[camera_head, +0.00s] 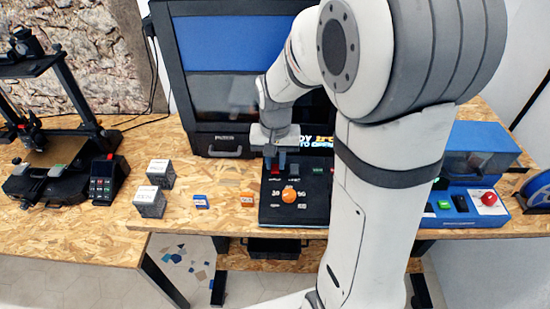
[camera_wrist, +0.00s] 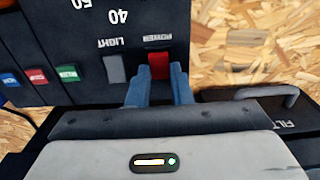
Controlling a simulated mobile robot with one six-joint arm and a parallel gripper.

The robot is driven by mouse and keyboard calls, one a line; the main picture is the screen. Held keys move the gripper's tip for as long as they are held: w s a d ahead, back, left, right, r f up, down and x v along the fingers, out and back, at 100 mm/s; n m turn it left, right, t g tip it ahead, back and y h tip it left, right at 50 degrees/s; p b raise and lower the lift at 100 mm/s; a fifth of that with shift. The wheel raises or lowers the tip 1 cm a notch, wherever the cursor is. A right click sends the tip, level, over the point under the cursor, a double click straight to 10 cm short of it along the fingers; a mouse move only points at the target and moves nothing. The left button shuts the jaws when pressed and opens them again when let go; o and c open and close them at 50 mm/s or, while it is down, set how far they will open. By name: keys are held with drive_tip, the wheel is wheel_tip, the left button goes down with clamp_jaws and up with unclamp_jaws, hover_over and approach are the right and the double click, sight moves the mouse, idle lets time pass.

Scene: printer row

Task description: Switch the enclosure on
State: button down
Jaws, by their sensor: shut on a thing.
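The enclosure (camera_head: 245,43) is a big dark cabinet with a blue upper panel and a dark window, at the back of the bench. Its black control panel (camera_head: 264,205) lies in front, with an orange knob (camera_head: 289,194) and several switches. In the wrist view, the red switch labelled POWER (camera_wrist: 158,65) sits beside a grey switch labelled LIGHT (camera_wrist: 115,69). My gripper (camera_head: 275,166) points down at the panel's back left. In the wrist view its blue fingers (camera_wrist: 159,80) stand either side of the red switch, shut on it. The switch's lower end is hidden.
A lit display (camera_head: 318,143) behind the panel is partly covered by my arm. A drawer (camera_head: 225,141) with a handle is left of my gripper. Two grey boxes (camera_head: 150,203), blue and orange cards (camera_head: 201,202) and a printer (camera_head: 50,165) stand left. A blue machine (camera_head: 480,150) stands right.

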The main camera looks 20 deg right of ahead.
drive_tip(key=c, duration=1.3)
unclamp_jaws()
wheel_tip(320, 180, up, 8)
drive_tip(key=b, duration=0.1)
drive_tip(key=shift+s, duration=0.15)
drive_tip(key=shift+f, duration=0.1)
